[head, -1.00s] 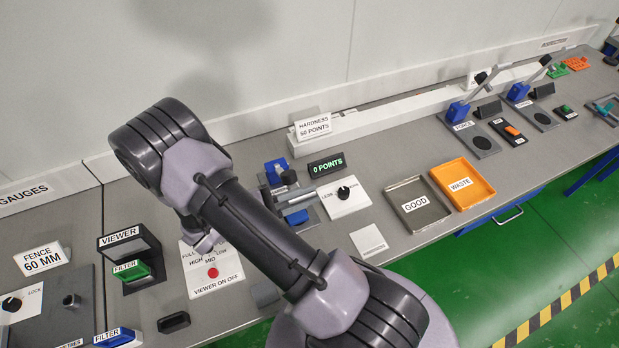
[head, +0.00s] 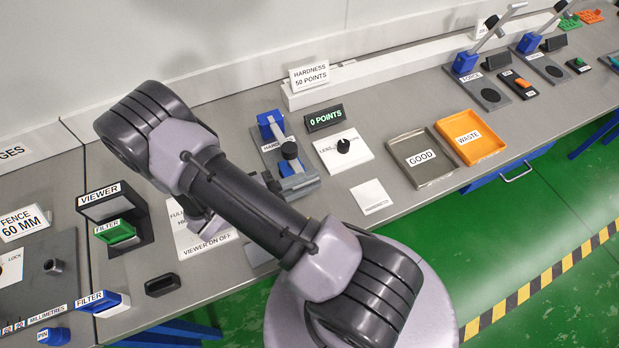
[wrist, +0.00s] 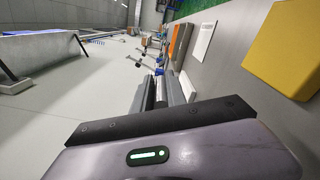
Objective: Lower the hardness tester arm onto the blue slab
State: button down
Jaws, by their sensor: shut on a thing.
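The hardness tester (head: 270,124), with its blue post, stands on the bench just beyond my arm. The hardness tester arm (head: 280,138) slopes from the post down towards me, with a dark round part over the blue slab (head: 290,167). Whether that part touches the slab is too small to tell. My gripper (head: 303,182) is at the near end of the tester, its fingers pointing right and shut on the near end of the tester arm. In the wrist view the fingers (wrist: 160,91) close around a pale grey piece. My own arm hides part of the tester's left side.
A pale card (head: 372,196), the GOOD tray (head: 421,157) and the orange WASTE tray (head: 470,139) lie farther right. The viewer (head: 116,212) is left of my arm.

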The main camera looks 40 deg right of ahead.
jog(key=shift+w, duration=0.15)
jog(key=c, duration=1.4)
grip_release()
jog(key=shift+w+a, duration=0.1)
jog(key=p+v, duration=0.2)
jog(key=v, duration=1.5)
jog(key=shift+a, duration=0.2)
